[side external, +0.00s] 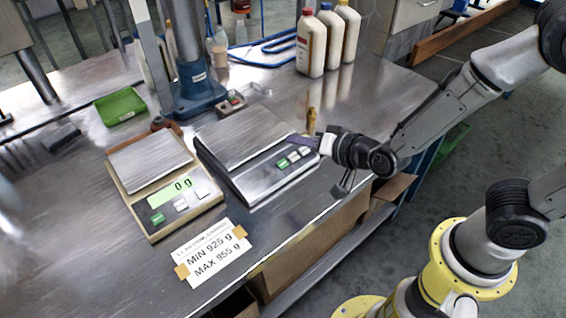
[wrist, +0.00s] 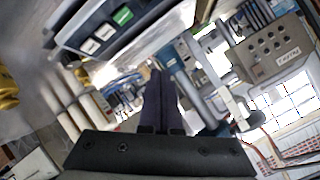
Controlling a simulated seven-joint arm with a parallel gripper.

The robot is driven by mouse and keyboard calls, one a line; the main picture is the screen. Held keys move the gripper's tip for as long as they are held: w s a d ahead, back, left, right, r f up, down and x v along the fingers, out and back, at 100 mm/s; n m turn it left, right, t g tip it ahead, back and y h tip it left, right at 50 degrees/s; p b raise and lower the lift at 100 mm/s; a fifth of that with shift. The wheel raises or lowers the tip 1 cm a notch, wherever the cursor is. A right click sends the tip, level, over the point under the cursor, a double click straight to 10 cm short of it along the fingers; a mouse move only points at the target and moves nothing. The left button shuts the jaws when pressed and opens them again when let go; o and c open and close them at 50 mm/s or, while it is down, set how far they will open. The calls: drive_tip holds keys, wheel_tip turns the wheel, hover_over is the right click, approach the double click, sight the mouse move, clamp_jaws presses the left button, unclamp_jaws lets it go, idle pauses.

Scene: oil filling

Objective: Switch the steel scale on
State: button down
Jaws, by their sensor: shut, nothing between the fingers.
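The steel scale (side external: 245,150) stands on the bench, with a broad plate and a sloping front panel. A green button (side external: 282,163) and paler buttons sit on that panel. No lit reading shows on it; part of the panel is behind my fingers. In the wrist view the scale's panel edge and green button (wrist: 123,15) show at the top left. My gripper (side external: 294,141) is shut and empty, its dark purple fingers over the panel's right end, beside the buttons. I cannot tell if they touch. The fingers also show in the wrist view (wrist: 156,72).
A beige scale (side external: 150,165) reading 0 g stands to the left. A MIN 925 g, MAX 955 g card (side external: 212,252) lies in front. Several bottles (side external: 312,45) stand at the back, a green tray (side external: 120,107) at the left. A small brass-coloured object (side external: 311,120) stands behind my fingers.

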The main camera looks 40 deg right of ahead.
drive_tip(key=shift+w+f, duration=0.5)
drive_tip(key=shift+f, duration=0.9)
drive_tip(key=shift+w+f, duration=0.45)
drive_tip(key=shift+f, duration=0.9)
drive_tip(key=shift+w+f, duration=0.5)
drive_tip(key=shift+f, duration=0.9)
drive_tip(key=shift+f, duration=0.15)
drive_tip(key=shift+w+f, duration=0.15)
drive_tip(key=shift+f, duration=0.1)
drive_tip(key=shift+w+f, duration=0.15)
drive_tip(key=shift+f, duration=0.2)
drive_tip(key=shift+s+r, duration=0.35)
drive_tip(key=shift+r, duration=0.4)
drive_tip(key=r, duration=0.1)
drive_tip(key=s+r, duration=0.1)
drive_tip(key=r, duration=0.2)
drive_tip(key=shift+s+r, duration=0.3)
drive_tip(key=shift+r, duration=0.1)
